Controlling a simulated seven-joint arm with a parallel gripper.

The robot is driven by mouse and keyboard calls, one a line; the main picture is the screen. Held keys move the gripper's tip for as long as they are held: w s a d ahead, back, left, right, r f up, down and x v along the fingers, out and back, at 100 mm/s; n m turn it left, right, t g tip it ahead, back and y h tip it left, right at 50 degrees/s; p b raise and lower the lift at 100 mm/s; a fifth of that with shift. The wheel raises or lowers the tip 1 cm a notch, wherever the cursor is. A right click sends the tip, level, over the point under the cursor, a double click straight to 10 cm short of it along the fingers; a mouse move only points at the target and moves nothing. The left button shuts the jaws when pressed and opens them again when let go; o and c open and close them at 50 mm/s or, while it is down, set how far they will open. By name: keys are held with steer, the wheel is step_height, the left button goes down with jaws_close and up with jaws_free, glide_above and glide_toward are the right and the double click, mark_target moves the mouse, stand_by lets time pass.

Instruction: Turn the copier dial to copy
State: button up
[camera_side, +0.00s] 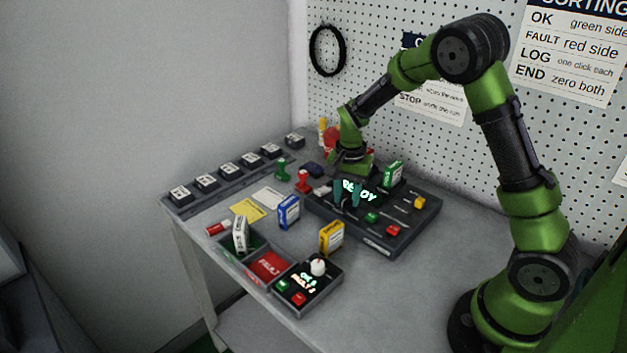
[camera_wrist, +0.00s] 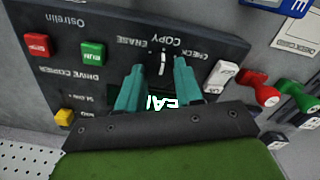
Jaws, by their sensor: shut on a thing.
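The drive copier (camera_side: 392,245) is a dark panel on the bench with a lit display. In the wrist view its face (camera_wrist: 70,80) shows upside down, with the labels ERASE, COPY and CHECK around the dial (camera_wrist: 162,66). The dial is dark with a white pointer line, which appears to point at COPY. My gripper (camera_side: 347,200) reaches down onto the copier. In the wrist view its two teal fingers (camera_wrist: 158,80) are on either side of the dial, shut on it. The fingers hide part of the dial and display.
A blue drive (camera_side: 289,211) and a yellow drive (camera_side: 331,237) stand in front.

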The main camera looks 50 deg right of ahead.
mark_target(347, 198)
steer(key=shift+r, duration=0.1)
steer(key=o, duration=1)
step_height(347, 198, up, 17)
steer(key=shift+f, duration=0.1)
